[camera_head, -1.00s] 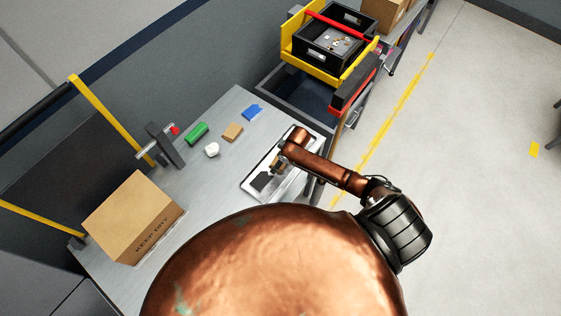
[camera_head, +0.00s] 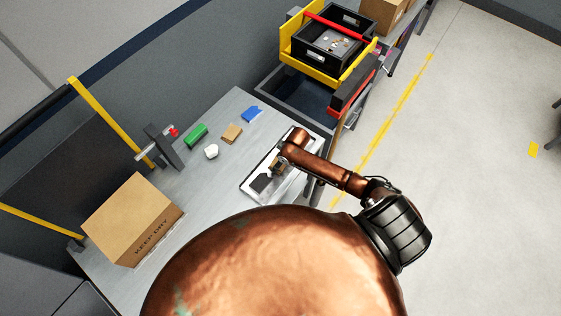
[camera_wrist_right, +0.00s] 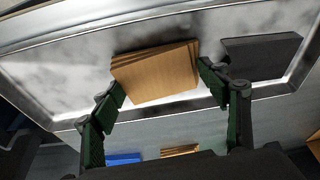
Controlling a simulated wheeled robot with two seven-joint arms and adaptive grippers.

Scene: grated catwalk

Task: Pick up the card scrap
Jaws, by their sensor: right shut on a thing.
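The card scrap (camera_wrist_right: 155,72), a small stack of tan-brown card, is between the fingers of my right gripper (camera_wrist_right: 160,88) in the right wrist view. The gripper is shut on it, low over a shiny metal tray (camera_wrist_right: 60,75). I cannot tell whether the scrap touches the tray. In the head view my right gripper (camera_head: 279,167) is over the tray (camera_head: 253,198), and my arm partly hides the scrap. My left gripper is not in view.
A black flat piece (camera_head: 261,183) lies in the tray. A second tan piece (camera_head: 232,133), a blue piece (camera_head: 252,114), a green piece (camera_head: 196,135) and a white lump (camera_head: 211,151) lie on the table.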

